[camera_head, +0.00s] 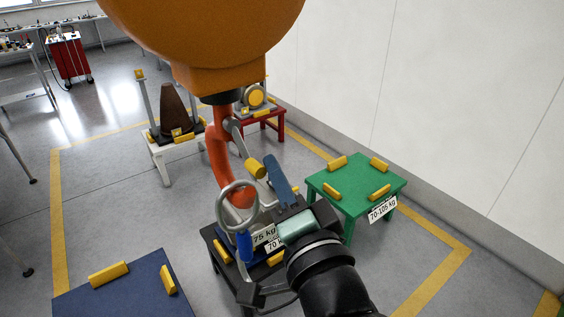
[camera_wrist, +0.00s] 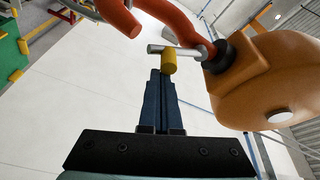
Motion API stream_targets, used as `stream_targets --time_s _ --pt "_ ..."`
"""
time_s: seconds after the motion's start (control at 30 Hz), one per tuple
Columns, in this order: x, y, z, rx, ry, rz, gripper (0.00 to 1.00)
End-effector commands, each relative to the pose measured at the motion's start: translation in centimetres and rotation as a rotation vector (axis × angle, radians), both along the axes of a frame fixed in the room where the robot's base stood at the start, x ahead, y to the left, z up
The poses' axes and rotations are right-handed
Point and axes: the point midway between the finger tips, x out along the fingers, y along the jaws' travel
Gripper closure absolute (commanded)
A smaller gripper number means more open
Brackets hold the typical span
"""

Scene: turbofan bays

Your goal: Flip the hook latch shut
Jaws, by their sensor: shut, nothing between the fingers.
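A red hook (camera_head: 216,150) hangs below the orange hoist body (camera_head: 205,30) in the head view. Its grey latch lever (camera_head: 237,137) slants down to the right and ends in a yellow tab (camera_head: 255,167). The latch stands out from the hook's shank; whether it meets the hook tip is hard to tell. My gripper (camera_head: 271,160) is shut and empty, its blue fingers just right of the tab. In the wrist view the fingertips (camera_wrist: 160,73) are close to the yellow tab (camera_wrist: 169,62); contact cannot be told. The hook (camera_wrist: 178,18) shows behind the latch bar (camera_wrist: 178,50).
A grey ring (camera_head: 223,192) with a blue part is at the hook's lower bend, above a black stand (camera_head: 212,238) with weight labels. A green table (camera_head: 352,205) is at right, a blue one (camera_head: 130,293) front left. White (camera_head: 165,148) and red (camera_head: 272,120) stands are behind.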

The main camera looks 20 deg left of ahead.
Motion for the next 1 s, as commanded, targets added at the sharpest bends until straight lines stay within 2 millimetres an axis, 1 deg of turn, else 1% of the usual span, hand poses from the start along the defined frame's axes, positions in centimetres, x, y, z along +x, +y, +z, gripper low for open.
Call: stream_targets --time_s 0.33,1.0 --pt "-0.36 0.29 -0.31 -0.001 -0.001 0.001 1.00" --pt "-0.42 0.53 -0.51 -0.003 0.003 0.007 1.00"
